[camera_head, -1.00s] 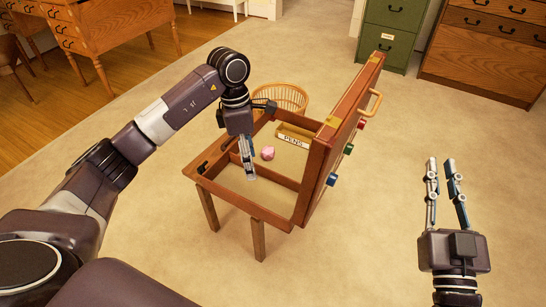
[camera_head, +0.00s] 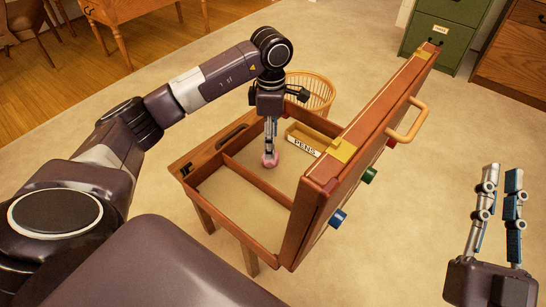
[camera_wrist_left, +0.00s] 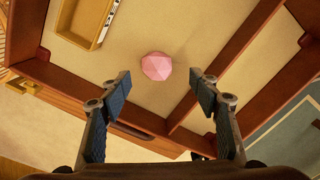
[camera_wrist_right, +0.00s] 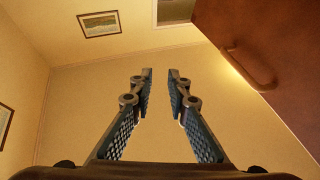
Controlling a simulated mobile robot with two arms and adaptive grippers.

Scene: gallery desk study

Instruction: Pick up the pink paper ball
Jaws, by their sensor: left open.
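The pink paper ball (camera_head: 270,160) lies in the larger compartment of the open wooden desk box (camera_head: 222,150). In the left wrist view the ball (camera_wrist_left: 156,66) sits ahead of the fingertips, centred between them and apart from them. My left gripper (camera_head: 270,147) points down into the box, just above the ball in the head view. It is open and empty, with a wide gap between its fingers (camera_wrist_left: 160,78). My right gripper (camera_head: 502,172) is raised at the right, away from the box. It is open and empty, and its fingers point up in the right wrist view (camera_wrist_right: 160,75).
A tray labelled PENS (camera_head: 302,141) lies in the box near the ball. A wooden divider (camera_head: 257,181) splits the box. The raised lid (camera_head: 345,140) stands on its right side. A wicker basket (camera_head: 312,92) and a green cabinet (camera_head: 445,38) are behind.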

